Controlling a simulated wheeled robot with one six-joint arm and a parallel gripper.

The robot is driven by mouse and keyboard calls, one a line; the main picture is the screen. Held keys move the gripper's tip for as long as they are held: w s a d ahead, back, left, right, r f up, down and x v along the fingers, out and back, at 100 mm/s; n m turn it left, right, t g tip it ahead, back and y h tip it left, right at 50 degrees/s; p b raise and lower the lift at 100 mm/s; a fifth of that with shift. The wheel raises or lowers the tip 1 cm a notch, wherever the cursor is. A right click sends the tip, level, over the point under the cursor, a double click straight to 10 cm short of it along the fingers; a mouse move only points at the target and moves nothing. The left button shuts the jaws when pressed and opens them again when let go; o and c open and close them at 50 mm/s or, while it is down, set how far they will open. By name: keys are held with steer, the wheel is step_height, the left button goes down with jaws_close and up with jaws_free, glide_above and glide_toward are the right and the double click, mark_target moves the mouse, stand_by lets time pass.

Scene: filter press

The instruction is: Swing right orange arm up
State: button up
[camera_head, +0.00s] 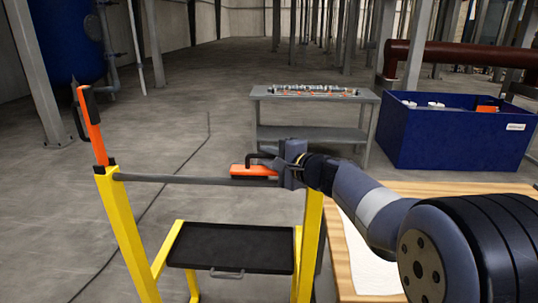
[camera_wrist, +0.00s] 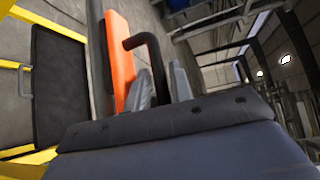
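The right orange arm (camera_head: 254,172) lies level along the grey crossbar of a yellow frame, near its right post. Its black bent handle (camera_wrist: 152,48) stands out from it in the wrist view, beside the orange face (camera_wrist: 119,55). My gripper (camera_head: 292,166) is at the right end of this arm. In the wrist view the fingers of my gripper (camera_wrist: 161,85) stand on either side of the handle's bar, which fills the gap between them. The lower end of the bar is hidden by the gripper body.
The left orange arm (camera_head: 92,125) stands up, slightly tilted, on the left yellow post (camera_head: 122,225). A black tray (camera_head: 230,247) sits low between the posts. A wooden-edged table (camera_head: 343,268) is at the right. A grey bench (camera_head: 315,133) and blue bin (camera_head: 440,140) stand behind.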

steer(key=shift+w, duration=0.1)
steer(key=shift+c, duration=0.3)
jaws_close()
